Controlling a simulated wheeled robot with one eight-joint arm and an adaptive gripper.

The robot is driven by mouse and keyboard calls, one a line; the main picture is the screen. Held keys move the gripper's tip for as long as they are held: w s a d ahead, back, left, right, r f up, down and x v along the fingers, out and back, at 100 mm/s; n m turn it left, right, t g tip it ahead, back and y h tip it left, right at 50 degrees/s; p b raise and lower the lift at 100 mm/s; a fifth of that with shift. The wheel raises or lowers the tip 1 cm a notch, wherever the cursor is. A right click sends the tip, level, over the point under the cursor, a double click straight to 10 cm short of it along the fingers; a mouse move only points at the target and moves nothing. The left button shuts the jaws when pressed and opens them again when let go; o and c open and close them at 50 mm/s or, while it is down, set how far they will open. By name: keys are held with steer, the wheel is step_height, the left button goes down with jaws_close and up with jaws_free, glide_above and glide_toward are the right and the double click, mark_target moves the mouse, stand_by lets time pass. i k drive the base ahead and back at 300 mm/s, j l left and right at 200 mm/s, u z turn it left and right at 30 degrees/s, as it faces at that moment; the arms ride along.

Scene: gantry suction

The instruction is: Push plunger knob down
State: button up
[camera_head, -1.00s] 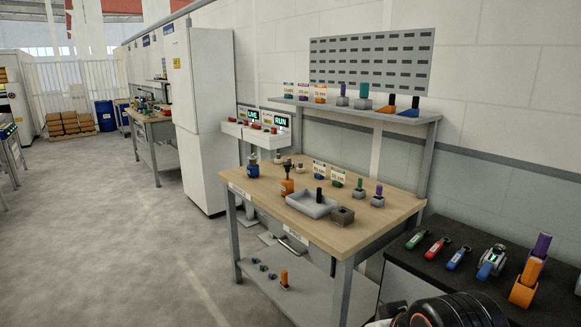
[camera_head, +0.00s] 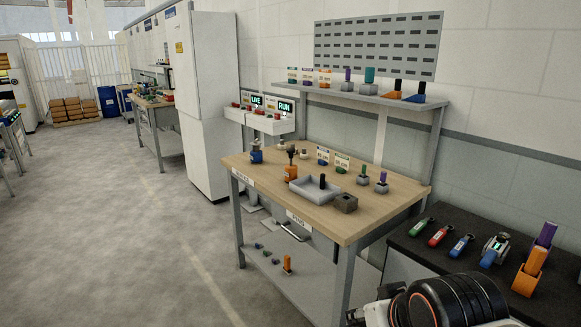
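A workbench (camera_head: 272,184) stands ahead. On it, an orange device (camera_head: 290,171) has a narrow dark upper part, and a blue device (camera_head: 256,156) with a grey top stands left of it. I cannot tell from here which top is the plunger knob or how far it is pressed. My black and white arm shows at the bottom right edge, well apart from both devices. Small dark parts (camera_head: 357,316) at its left end may be my gripper; whether it is open or shut cannot be made out.
A grey tray (camera_head: 302,190) and a grey block (camera_head: 345,204) are near the bench's front. A shelf (camera_head: 400,100) stands behind. A dark side table (camera_head: 420,251) with tagged items is at right. A white cabinet (camera_head: 207,150) stands left. The floor (camera_head: 130,245) at left is open.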

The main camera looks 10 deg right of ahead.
mark_target(290, 151)
steer(key=i+j, duration=0.15)
steer(key=i, duration=0.4)
steer(key=i+j, duration=0.2)
steer(key=i, duration=0.35)
steer(key=i+j+z, duration=0.1)
steer(key=i, duration=0.45)
steer(key=j, duration=0.1)
